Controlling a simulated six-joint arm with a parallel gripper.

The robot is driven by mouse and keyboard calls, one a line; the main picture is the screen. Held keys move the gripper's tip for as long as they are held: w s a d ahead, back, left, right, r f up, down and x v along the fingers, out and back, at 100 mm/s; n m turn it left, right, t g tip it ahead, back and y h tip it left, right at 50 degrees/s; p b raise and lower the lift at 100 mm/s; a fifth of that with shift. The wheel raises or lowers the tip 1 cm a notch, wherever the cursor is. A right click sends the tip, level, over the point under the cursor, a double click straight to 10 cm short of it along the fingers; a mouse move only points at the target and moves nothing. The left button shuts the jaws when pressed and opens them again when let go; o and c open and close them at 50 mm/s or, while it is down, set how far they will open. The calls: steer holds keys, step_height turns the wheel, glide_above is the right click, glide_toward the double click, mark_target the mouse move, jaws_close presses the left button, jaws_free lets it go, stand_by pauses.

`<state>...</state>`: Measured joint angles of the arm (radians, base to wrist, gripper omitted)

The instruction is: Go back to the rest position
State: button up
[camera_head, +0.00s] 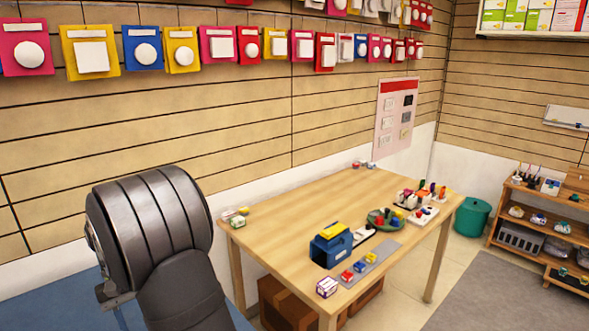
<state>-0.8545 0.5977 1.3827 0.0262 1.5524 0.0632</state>
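My gripper is not visible in the head view, so its pose and opening do not show. The task names no object. The wooden table (290,226) stands in the middle of the view. On its front part are a blue box with a yellow top (330,243), a grey strip with several small coloured items (367,265) and a small white and purple box (327,287). A round green tray with small items (384,219) and a group of small coloured items (424,196) are farther right.
A large dark ribbed shape (150,230) fills the left foreground; I cannot tell what it is. Brown boxes (287,305) are under the table. A teal bin (472,217) and a wooden shelf (540,225) stand at the right. The table's left and middle surface is mostly clear.

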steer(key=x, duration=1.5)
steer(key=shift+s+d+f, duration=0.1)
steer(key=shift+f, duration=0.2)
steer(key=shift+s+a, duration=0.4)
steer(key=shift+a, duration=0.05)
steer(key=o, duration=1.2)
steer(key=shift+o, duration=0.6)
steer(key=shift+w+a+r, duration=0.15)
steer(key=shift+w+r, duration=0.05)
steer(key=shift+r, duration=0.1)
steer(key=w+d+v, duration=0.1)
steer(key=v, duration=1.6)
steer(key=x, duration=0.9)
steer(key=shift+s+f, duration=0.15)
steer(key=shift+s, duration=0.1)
